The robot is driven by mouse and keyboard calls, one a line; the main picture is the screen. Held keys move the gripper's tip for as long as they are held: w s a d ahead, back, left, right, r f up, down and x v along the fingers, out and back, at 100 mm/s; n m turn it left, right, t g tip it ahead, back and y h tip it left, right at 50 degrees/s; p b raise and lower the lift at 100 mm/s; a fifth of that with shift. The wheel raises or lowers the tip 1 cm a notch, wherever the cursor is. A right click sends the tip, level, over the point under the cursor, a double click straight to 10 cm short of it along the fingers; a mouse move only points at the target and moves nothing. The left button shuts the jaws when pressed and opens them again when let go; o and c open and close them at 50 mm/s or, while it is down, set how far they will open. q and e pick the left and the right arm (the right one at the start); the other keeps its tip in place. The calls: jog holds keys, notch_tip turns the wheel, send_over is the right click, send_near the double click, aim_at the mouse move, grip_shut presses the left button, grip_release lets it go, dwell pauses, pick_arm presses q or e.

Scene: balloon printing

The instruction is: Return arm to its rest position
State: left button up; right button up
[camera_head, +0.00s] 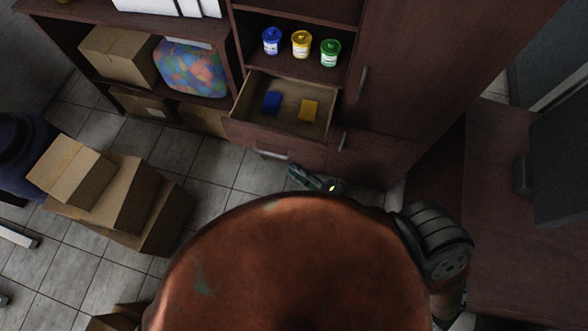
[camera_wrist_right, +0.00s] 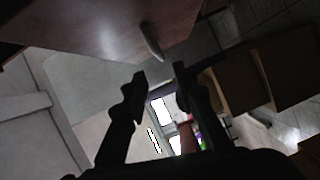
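My right gripper (camera_head: 308,179) shows small and dark just beyond my orange body, low in front of the cabinet. In the right wrist view its two dark fingers (camera_wrist_right: 160,78) stand apart with nothing held between them. My right arm's dark joint shows at the right of my body in the head view. My left gripper is not in view.
An open drawer (camera_head: 283,112) holds a blue block (camera_head: 271,103) and a yellow block (camera_head: 309,110). Blue (camera_head: 271,42), yellow (camera_head: 302,45) and green (camera_head: 331,53) tubs stand on the shelf above. Cardboard boxes (camera_head: 120,192) stand left; a brown desk (camera_head: 525,235) stands right.

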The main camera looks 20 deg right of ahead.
dwell(0.3)
jog(key=s+d+f+m+g+h, duration=0.2)
jog(key=s+d+f+m, duration=0.15)
jog(key=f, duration=0.75)
jog(key=s+d+f+m+g+h, duration=0.25)
jog(key=d+f+m, duration=0.2)
jog(key=f, duration=0.55)
jog(key=s+d+f+m+g+h, duration=0.2)
jog(key=s+d+f+m, duration=0.15)
jog(key=f, duration=0.75)
jog(key=s+d+f+m+g, duration=0.1)
jog(key=s+f+m+g, duration=0.1)
jog(key=s+f, duration=0.3)
jog(key=s+d+f+m+g+h, duration=0.1)
jog(key=s+f+m+g, duration=0.2)
jog(key=s, duration=0.9)
jog(key=s+d+f+m+g, duration=0.2)
jog(key=s+f+m+g, duration=0.1)
jog(key=s+f, duration=0.5)
jog(key=shift+s+f+h, duration=0.2)
jog(key=shift+s+h, duration=0.15)
jog(key=shift+s, duration=0.05)
